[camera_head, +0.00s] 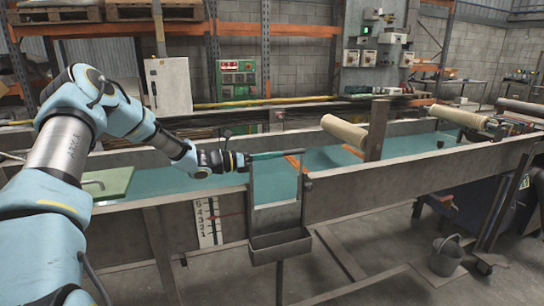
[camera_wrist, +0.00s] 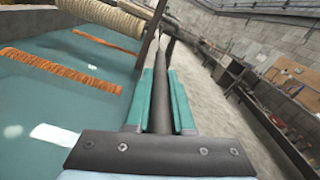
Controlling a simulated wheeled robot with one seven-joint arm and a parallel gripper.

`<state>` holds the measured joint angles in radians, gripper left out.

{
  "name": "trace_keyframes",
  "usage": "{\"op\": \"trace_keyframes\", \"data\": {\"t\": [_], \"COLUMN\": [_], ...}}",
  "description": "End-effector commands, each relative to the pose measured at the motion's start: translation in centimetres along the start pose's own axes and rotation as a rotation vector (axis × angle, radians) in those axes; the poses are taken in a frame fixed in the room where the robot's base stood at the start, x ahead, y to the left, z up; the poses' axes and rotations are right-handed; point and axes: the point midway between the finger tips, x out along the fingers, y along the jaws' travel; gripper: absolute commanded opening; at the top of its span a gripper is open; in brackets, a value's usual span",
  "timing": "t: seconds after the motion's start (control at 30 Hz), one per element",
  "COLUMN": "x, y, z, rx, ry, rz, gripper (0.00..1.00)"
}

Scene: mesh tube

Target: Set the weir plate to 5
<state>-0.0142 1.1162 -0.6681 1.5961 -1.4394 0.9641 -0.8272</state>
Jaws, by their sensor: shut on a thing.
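The weir plate (camera_head: 276,218) is a grey plate in the opening of the trough's near wall, between two thin uprights. Teal water shows above its top edge. A white scale (camera_head: 208,222) with numbers 5 down to 1 is on the wall to its left. I cannot read the plate's exact level on it. My gripper (camera_head: 282,154) reaches in from the left, level with the top of the uprights. In the wrist view its teal fingers (camera_wrist: 162,100) are shut on a dark bar (camera_wrist: 161,95), which looks like the plate's handle. The fingers hide part of the bar.
A grey spout box (camera_head: 280,246) hangs below the opening. The trough (camera_head: 400,183) runs left and right, with a post (camera_head: 376,130) and tan rollers (camera_head: 345,132) to the right. A green pad (camera_head: 107,184) lies at left. A bucket (camera_head: 446,256) stands on the floor.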

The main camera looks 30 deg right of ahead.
Motion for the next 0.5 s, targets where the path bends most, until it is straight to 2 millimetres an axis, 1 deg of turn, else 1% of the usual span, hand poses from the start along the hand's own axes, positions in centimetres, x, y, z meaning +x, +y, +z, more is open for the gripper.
{"op": "trace_keyframes", "data": {"t": [0.17, 0.27, 0.37, 0.5], "x": [0.0, 0.0, 0.0, 0.0], "y": [0.0, -0.2, -0.8, -1.7], "z": [0.1, 0.9, 2.7, 5.5], "rx": [0.001, 0.003, 0.005, 0.005], "ry": [0.0, -0.001, -0.003, -0.003], "rz": [0.0, 0.0, -0.001, 0.0], "gripper": [0.0, 0.0, 0.0, 0.0]}}
